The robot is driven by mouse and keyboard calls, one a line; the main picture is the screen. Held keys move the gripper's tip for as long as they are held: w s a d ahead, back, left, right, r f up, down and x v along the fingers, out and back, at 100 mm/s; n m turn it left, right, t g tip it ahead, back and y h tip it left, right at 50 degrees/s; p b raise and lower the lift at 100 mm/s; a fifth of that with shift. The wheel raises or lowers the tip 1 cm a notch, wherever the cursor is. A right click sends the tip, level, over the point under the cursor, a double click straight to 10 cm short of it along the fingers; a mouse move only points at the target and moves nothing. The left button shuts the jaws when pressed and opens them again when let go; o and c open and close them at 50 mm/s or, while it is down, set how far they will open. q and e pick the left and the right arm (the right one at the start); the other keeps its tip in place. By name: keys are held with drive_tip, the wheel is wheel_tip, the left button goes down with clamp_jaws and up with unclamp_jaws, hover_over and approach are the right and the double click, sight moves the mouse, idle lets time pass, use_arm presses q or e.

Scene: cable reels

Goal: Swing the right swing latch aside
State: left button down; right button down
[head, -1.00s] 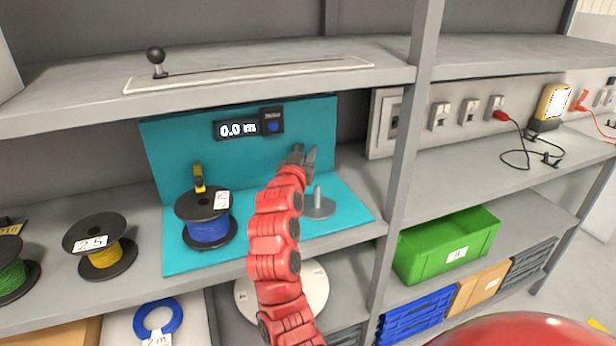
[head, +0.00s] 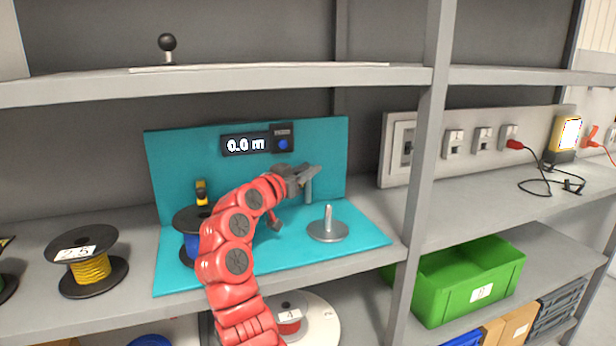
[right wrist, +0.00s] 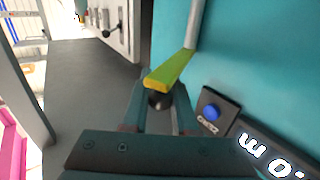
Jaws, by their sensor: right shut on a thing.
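The right swing latch is a yellow-green bar (right wrist: 176,68) in the right wrist view, joined to a pale grey post (right wrist: 196,22). A dark round knob (right wrist: 158,100) sits at its near end. My right gripper (right wrist: 158,108) is shut on the latch at this knob end. In the head view my right gripper (head: 306,176) is in front of the teal back panel (head: 180,150) and hides the latch. The left latch (head: 202,192) is yellow and black, above the blue cable reel (head: 190,244), which my right arm partly covers. My left gripper is not in view.
A display (head: 246,144) reading 0.0 m and a blue button (head: 283,144) are close behind the gripper. A grey disc with a spindle (head: 328,232) stands below right. A shelf upright (head: 412,180) is to the right, and the upper shelf edge (head: 300,80) is above.

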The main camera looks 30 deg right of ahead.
idle(0.3)
drive_tip(key=c, duration=0.7)
unclamp_jaws()
drive_tip(key=v, duration=1.7)
drive_tip(key=shift+s+a, duration=0.15)
drive_tip(key=shift+a, duration=0.05)
drive_tip(key=shift+f, duration=0.1)
